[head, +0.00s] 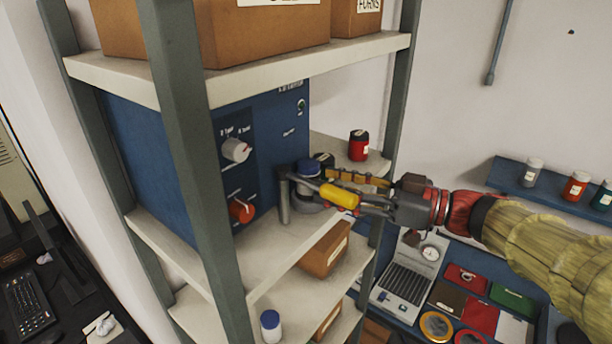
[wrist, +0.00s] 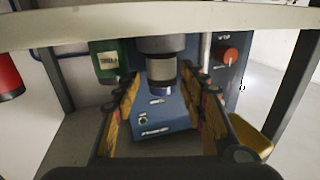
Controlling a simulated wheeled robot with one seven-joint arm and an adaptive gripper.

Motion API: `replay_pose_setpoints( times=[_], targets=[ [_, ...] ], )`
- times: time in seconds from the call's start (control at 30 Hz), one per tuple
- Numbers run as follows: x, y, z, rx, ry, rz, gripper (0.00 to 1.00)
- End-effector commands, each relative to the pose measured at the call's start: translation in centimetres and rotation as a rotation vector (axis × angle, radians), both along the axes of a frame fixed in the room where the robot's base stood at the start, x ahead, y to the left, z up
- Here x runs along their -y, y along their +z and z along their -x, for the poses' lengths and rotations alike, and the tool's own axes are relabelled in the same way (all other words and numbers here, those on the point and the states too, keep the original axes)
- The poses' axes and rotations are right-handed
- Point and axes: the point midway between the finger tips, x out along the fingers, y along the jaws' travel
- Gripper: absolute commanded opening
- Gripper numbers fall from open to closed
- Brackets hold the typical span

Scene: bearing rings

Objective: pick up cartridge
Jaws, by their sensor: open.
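The cartridge appears to be the grey cylinder with a blue end (head: 309,168), standing on the middle shelf in front of a blue instrument box. In the wrist view the cylinder (wrist: 162,70) appears upside down, in line with the gap between my fingers. My gripper (head: 318,182) is open and reaches in from the right, level with the cylinder. In the wrist view my gripper (wrist: 170,92) has a finger on each side, with space between each finger and the cylinder. In the head view the near finger covers part of the cylinder; I cannot tell whether it touches.
The blue instrument box (head: 262,150) stands close behind. A dark jar (head: 323,159) and a red jar (head: 358,146) stand nearby on the shelf (head: 265,255). A shelf post (head: 190,150) rises in front. A green labelled jar (wrist: 110,60) shows in the wrist view.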

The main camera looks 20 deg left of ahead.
Motion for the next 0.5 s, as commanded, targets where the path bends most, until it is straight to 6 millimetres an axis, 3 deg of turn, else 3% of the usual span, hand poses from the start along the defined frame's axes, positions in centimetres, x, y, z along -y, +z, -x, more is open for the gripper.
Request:
replay_pose_setpoints(
  times=[0.3, 0.5],
  targets=[
    [-3.9, 0.7, -0.2, -0.002, 0.004, 0.0, 0.42],
    [-5.0, 0.4, -0.4, 0.0, 0.001, 0.0, 0.42]
  ],
)
